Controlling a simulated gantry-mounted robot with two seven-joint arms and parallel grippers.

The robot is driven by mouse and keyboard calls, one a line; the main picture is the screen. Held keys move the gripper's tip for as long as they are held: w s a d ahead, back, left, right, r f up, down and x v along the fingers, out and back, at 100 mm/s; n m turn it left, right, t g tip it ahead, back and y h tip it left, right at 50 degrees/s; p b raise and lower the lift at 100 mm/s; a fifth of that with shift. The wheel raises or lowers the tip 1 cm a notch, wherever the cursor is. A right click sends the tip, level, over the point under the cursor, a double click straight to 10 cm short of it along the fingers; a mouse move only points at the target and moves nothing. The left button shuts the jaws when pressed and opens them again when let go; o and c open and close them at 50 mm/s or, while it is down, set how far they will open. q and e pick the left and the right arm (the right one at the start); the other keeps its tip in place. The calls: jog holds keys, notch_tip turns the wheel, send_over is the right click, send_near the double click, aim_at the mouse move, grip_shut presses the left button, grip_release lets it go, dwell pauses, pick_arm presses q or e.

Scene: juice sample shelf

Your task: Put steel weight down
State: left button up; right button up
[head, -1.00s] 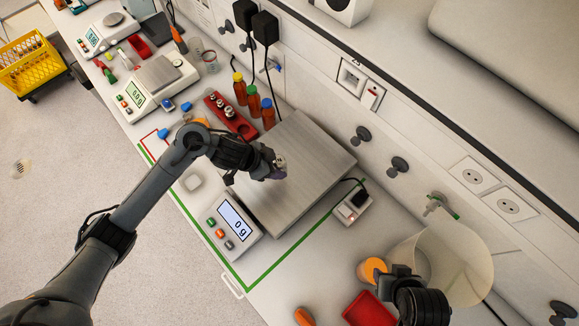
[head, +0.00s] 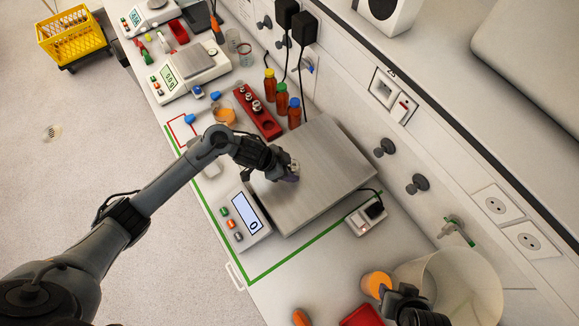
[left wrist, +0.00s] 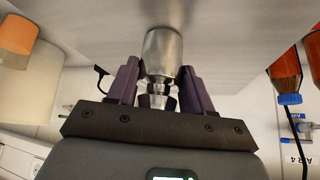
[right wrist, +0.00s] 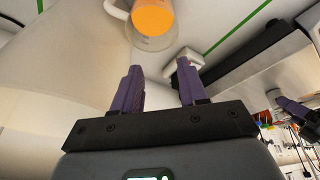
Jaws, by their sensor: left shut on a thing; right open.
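My left gripper (head: 290,174) is shut on the steel weight (left wrist: 163,52), holding it by its narrow neck. The weight is a shiny cylinder in the left wrist view, with its wide body beyond the fingertips. In the head view the gripper mostly hides it, over the steel plate (head: 325,195) of the large scale. I cannot tell whether the weight touches the plate. The scale's display (head: 246,213) shows a 0. My right gripper (right wrist: 158,72) is open and empty, near a beaker with orange content (right wrist: 153,20).
A red block with small weights (head: 257,112) and several orange bottles (head: 282,98) stand behind the plate. A white adapter (head: 366,217) lies beside its right corner. A large clear container (head: 455,285) stands at the lower right. Smaller scales (head: 190,70) stand further left.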

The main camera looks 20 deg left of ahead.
pick_arm(q)
jog(key=o, duration=1.3)
jog(key=shift+f, duration=0.1)
jog(key=shift+c, duration=0.2)
jog(key=shift+s+a+r, duration=0.1)
jog(key=shift+a+r, duration=0.15)
jog(key=shift+r, duration=0.35)
jog(key=v, duration=1.1)
jog(key=s+d+n+t, duration=0.1)
jog(key=d+t, duration=0.3)
jog(key=d, duration=0.3)
jog(key=s+a+f+n+g+y, duration=0.2)
jog(key=s+a+n, duration=0.2)
jog(key=s, duration=0.4)
jog(key=s+a+f+n+g+y, duration=0.2)
jog(key=s+a+n+y, duration=0.1)
jog(key=s, duration=0.6)
jog(key=shift+s+a+n, duration=0.25)
jog(key=shift+a+n, duration=0.2)
jog(key=shift+n, duration=0.05)
